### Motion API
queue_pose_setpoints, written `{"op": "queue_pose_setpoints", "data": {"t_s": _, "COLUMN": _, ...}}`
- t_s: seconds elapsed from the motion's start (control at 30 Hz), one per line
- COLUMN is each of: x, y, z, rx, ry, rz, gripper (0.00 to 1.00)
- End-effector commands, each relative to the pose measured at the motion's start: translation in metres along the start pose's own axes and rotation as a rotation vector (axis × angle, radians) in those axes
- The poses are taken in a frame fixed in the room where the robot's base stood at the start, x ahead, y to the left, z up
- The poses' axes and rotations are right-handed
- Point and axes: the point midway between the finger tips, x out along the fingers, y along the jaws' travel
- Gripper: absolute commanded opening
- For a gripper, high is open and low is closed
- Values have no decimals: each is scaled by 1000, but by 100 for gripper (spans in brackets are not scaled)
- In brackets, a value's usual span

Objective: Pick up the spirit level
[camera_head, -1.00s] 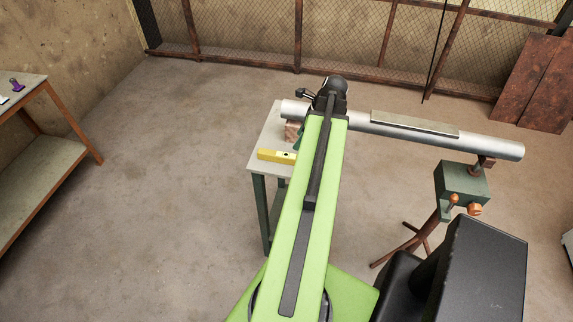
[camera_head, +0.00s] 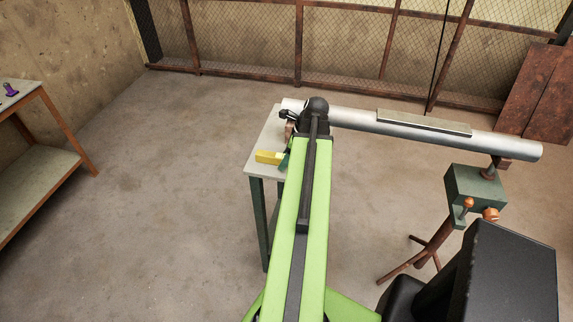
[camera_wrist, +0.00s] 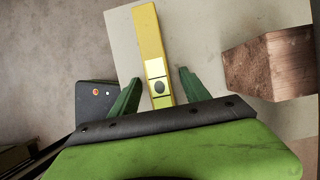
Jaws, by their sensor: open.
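The yellow spirit level (camera_head: 267,157) lies on the small table (camera_head: 256,172) near its left front part. In the wrist view the level (camera_wrist: 150,38) runs up from between my fingers, with a pale section and a round dark spot near its close end. My gripper (camera_wrist: 155,85) is open, with one green finger on each side of the level's close end. I cannot tell whether either finger touches it. In the head view my arm hides the level's right end and most of my gripper (camera_head: 285,158).
A reddish-brown block (camera_wrist: 270,65) sits on the table right of the level. A long metal pipe (camera_head: 360,120) extends right from the table to a green stand (camera_head: 475,188). A workbench (camera_head: 40,165) stands at far left. Open floor lies between.

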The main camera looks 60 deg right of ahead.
Motion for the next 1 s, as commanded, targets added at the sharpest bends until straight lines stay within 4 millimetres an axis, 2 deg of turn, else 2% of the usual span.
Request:
{"op": "queue_pose_setpoints", "data": {"t_s": 0.07, "x": -1, "y": 0, "z": 0, "rx": 0, "ry": 0, "rz": 0, "gripper": 53}}
{"op": "queue_pose_setpoints", "data": {"t_s": 0.47, "x": -2, "y": 0, "z": 0, "rx": 0, "ry": 0, "rz": 0, "gripper": 1}}
{"op": "queue_pose_setpoints", "data": {"t_s": 0.87, "x": -3, "y": 0, "z": 0, "rx": 1, "ry": 0, "rz": 0, "gripper": 0}}
{"op": "queue_pose_setpoints", "data": {"t_s": 1.0, "x": -13, "y": 0, "z": 4, "rx": 1, "ry": 0, "rz": 0, "gripper": 0}}
